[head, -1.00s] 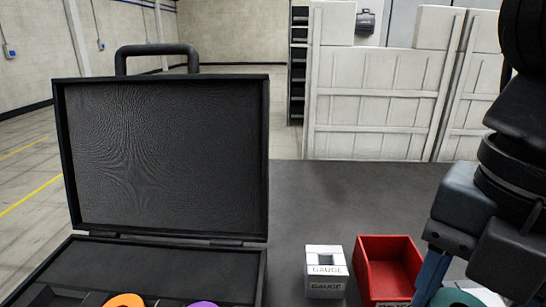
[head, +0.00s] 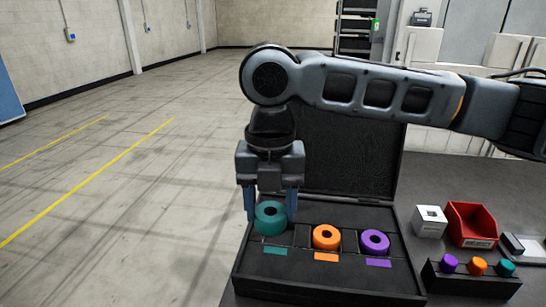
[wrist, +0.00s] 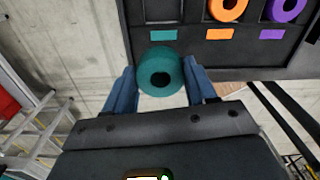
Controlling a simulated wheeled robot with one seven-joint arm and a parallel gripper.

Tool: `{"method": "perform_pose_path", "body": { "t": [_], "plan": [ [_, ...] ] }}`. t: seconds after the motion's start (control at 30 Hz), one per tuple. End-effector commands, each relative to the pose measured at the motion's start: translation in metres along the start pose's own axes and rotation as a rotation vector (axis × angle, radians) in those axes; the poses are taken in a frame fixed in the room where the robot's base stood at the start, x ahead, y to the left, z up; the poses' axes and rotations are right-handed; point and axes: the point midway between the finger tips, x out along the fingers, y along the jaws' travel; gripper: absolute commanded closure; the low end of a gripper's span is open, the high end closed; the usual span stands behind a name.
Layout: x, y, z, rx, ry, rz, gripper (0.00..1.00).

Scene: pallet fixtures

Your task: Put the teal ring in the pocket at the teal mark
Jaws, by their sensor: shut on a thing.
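The teal ring (head: 270,216) is between the fingers of my gripper (head: 271,210), which is shut on it. In the head view it shows at the left end of the open black case (head: 330,291), behind the teal mark (head: 275,251). In the wrist view the teal ring (wrist: 160,72) hangs between the fingertips, below the teal mark (wrist: 163,35) in the picture. The pocket at the teal mark (wrist: 160,10) looks dark and empty in the wrist view. The ring appears held above the case; its exact height is hard to tell.
An orange ring (head: 326,237) and a purple ring (head: 374,242) sit in neighbouring pockets. The raised lid (head: 350,160) stands behind, partly hidden by my arm. To the right are a white gauge block (head: 430,222), a red bin (head: 470,226) and a holder with coloured knobs (head: 470,285).

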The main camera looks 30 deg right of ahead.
Motion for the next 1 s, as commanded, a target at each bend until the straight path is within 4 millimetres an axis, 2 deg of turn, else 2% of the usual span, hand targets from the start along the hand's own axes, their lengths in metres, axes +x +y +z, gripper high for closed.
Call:
{"method": "perform_pose_path", "body": {
  "t": [0.03,0.1,0.2,0.3,0.67,1.0],
  "plan": [
    [-0.009,-0.003,0.015,-0.015,0.002,-0.002,0.79],
    [-0.004,-0.006,0.032,-0.05,0.003,-0.001,0.79],
    [0.001,-0.01,0.049,-0.086,0.002,0.0,0.79],
    [0.005,-0.014,0.058,-0.109,0.001,0.0,0.79],
    [0.023,-0.014,0.061,-0.119,-0.001,0.001,0.79],
    [0.052,-0.014,0.06,-0.118,0.002,0.002,0.79]
  ]
}}
